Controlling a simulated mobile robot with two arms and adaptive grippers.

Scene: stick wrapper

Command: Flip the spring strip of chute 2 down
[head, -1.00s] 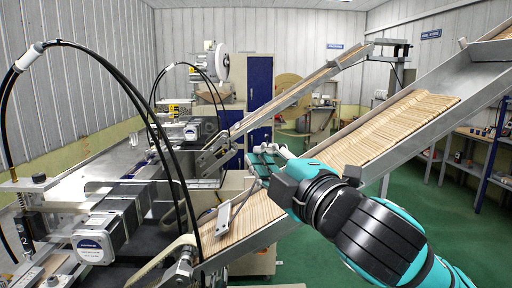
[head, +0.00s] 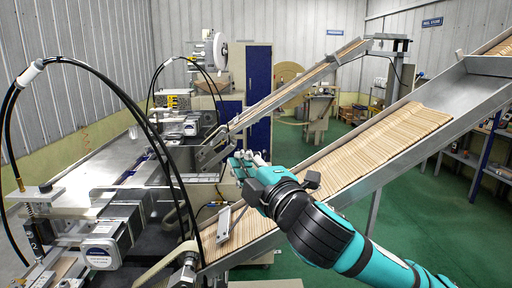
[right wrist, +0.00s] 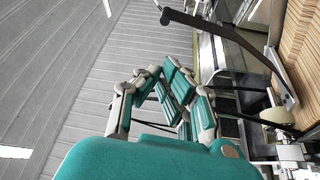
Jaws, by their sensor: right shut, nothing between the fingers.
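Chute 2 (head: 372,182) is the near sloping metal chute, filled with thin wooden sticks (head: 385,145). A grey metal bracket (head: 224,224) stands over its lower end. In the right wrist view a dark, bent spring strip (right wrist: 240,42) with a small knob at its end reaches out from beside the sticks, standing off them. My right gripper (head: 243,161) is shut and empty, above the lower part of chute 2 and up from the bracket. Its closed fingers (right wrist: 172,95) show in the right wrist view, beside the strip and apart from it. My left gripper is not in view.
A second, farther chute (head: 285,95) slopes down behind my gripper. Black cables (head: 160,140) arch over the machine at the left, near the chute's lower end. A motor (head: 100,253) sits at front left. Green floor (head: 420,235) is clear at right.

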